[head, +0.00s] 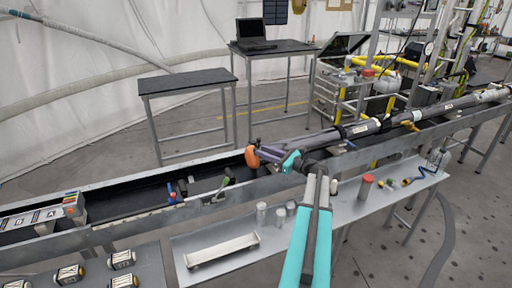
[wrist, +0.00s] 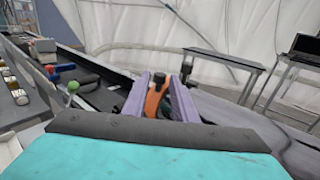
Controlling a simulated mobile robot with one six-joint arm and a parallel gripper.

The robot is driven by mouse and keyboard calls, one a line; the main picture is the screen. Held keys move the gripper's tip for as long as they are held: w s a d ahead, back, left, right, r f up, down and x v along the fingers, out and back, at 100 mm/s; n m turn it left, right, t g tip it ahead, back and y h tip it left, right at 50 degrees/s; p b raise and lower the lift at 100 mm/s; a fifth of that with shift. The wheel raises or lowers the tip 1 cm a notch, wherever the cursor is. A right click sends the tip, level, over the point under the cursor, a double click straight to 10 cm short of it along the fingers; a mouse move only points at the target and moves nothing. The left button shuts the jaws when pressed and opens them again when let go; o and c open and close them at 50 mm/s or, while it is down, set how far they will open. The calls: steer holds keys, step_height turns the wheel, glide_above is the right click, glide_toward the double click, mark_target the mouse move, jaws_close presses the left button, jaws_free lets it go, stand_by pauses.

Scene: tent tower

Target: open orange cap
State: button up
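The orange cap (head: 252,156) is a rounded piece at the near end of the long dark tube assembly, above the metal trough. My gripper (head: 264,150) reaches to its right side with two purple fingers. In the wrist view the orange cap (wrist: 156,99) shows between the two fingers of my gripper (wrist: 167,92), which stand apart. I cannot tell whether the fingers press on it or only stand around it. The cap's lower part is hidden behind the gripper body.
The long trough (head: 120,187) runs below the gripper, with a green-handled valve (head: 222,184) and red and blue fittings (head: 178,191) in it. A grey shelf (head: 330,205) in front carries small jars and a white tray (head: 222,249). Two dark tables stand behind, with open floor between.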

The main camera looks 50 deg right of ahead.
mark_target(256, 148)
steer(key=shift+w+a+p, duration=0.25)
steer(key=shift+w+p, duration=0.1)
steer(key=shift+w, duration=0.8)
steer(key=shift+w+a+p, duration=0.2)
steer(key=shift+w+p, duration=0.15)
steer(key=shift+w, duration=0.8)
jaws_close()
steer(key=shift+d, duration=0.3)
steer(key=shift+s+a, duration=0.1)
steer(key=shift+a, duration=0.1)
